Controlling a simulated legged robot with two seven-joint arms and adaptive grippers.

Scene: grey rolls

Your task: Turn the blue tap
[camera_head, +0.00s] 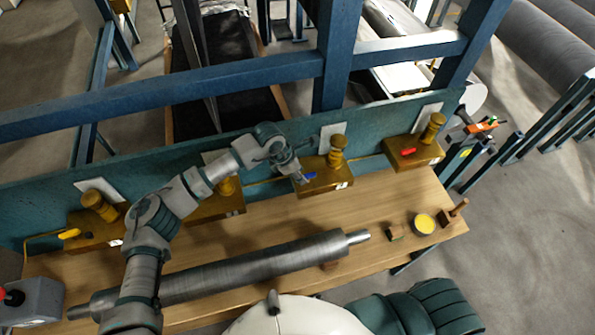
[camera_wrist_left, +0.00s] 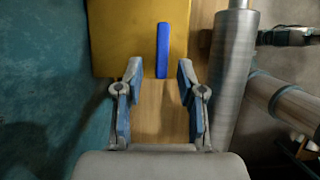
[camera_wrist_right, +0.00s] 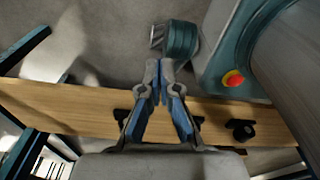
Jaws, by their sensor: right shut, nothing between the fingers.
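The blue tap handle (camera_head: 310,176) is on a yellow valve block (camera_head: 325,182) against the teal back panel. In the left wrist view the handle (camera_wrist_left: 163,48) is a straight blue bar pointing down the picture over the yellow block (camera_wrist_left: 120,38). My left gripper (camera_head: 298,178) is at the block, close by the handle. In its wrist view the left gripper (camera_wrist_left: 157,76) is open, and the handle's near end shows between the fingertips; I cannot tell the depth or any contact. My right gripper (camera_wrist_right: 160,70) is shut and empty, away from the taps.
A red tap (camera_head: 408,151) is to the right and a yellow tap (camera_head: 70,233) to the left. A long grey roll (camera_head: 245,262) lies along the wooden bench (camera_head: 380,205). A yellow-topped tin (camera_head: 425,223) stands near its right end. Blue beams (camera_head: 180,90) cross behind the panel.

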